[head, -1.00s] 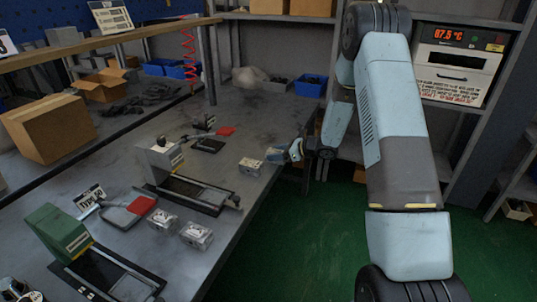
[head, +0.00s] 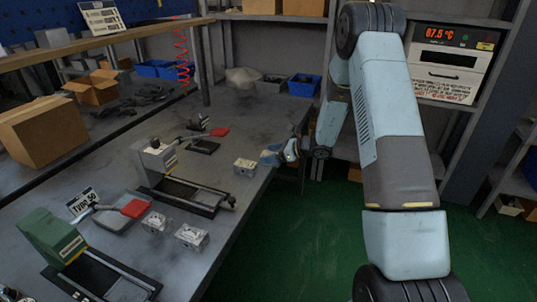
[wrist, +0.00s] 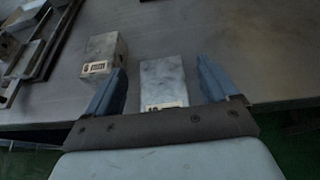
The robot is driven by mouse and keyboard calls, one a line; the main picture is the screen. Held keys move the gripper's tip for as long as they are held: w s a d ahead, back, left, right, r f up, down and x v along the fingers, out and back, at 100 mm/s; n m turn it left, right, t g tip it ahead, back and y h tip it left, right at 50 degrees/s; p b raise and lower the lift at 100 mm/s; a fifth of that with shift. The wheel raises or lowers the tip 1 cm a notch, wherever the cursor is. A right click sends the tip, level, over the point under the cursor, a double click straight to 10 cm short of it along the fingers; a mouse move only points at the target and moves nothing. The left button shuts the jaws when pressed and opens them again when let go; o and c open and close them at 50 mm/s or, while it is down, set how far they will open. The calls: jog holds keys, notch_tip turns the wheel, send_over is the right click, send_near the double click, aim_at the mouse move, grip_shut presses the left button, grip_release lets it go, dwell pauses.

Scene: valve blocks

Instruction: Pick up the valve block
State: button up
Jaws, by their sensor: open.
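My gripper (wrist: 166,88) is open, with a blue finger on each side of a grey metal valve block (wrist: 162,80) that has a pale label on its near end. There is a visible gap at the right finger; the left finger is close to the block. A second valve block (wrist: 103,55) stands just left of the left finger. In the head view my gripper (head: 280,155) is at the right edge of the bench, beside a valve block (head: 245,167). The block between the fingers is not clear there. Two more blocks (head: 155,221) (head: 192,236) sit nearer.
Blue bins (head: 304,85) stand at the back. Green floor (head: 320,240) lies right of the bench edge.

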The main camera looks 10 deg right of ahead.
jog(key=v, duration=1.3)
jog(key=shift+s+d, duration=0.15)
jog(key=shift+d, duration=0.2)
